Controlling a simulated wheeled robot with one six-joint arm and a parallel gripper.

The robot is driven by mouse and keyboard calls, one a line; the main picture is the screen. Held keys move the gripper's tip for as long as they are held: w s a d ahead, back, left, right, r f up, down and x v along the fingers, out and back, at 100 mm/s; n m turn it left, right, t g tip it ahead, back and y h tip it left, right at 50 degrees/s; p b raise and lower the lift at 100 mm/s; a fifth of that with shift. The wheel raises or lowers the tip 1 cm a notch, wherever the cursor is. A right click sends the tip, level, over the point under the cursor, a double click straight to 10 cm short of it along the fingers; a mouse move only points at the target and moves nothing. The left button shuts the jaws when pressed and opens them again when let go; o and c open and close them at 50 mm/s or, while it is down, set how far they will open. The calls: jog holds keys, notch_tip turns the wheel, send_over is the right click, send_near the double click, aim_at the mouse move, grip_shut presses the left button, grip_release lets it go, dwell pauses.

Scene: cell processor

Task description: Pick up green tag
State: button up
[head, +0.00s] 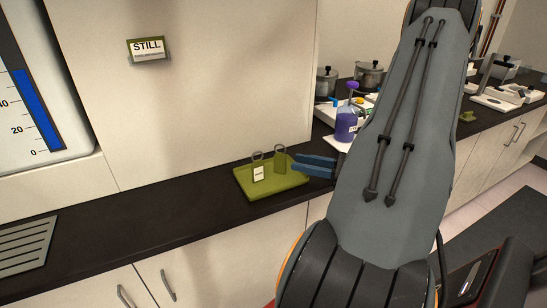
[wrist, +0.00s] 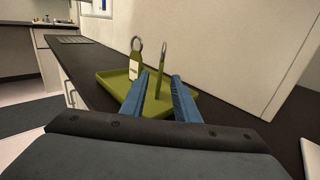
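Two olive-green tags with ring tops stand upright on a green tray (head: 288,184). The nearer one (head: 258,172) has a white label facing the head camera. The other green tag (head: 280,160) stands to its right, closer to my gripper (head: 296,163). In the wrist view, this tag (wrist: 157,87) appears nearly edge-on, between the lines of my two blue fingers (wrist: 160,78). The labelled tag (wrist: 135,66) is to the left, outside the fingers. My fingers are apart, and I see no grip on either tag. Whether the tips overlap the tag in depth is unclear.
The tray (wrist: 112,79) rests on a dark counter (head: 130,220) against a cream cabinet wall bearing a "STILL" sign (head: 147,48). A bottle of purple liquid (head: 346,124) stands behind my arm. The counter left of the tray is clear up to a grey grille (head: 24,245).

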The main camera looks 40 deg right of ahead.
aim_at(281, 173)
jog(key=shift+p+x, duration=0.3)
jog(key=shift+x, duration=0.6)
jog(key=shift+f+p+x, duration=0.2)
jog(key=shift+p+x, duration=0.5)
jog(key=shift+x, duration=0.65)
jog(key=shift+f+p+x, duration=0.2)
jog(key=shift+p+x, duration=0.5)
jog(key=shift+x, duration=0.6)
grip_shut()
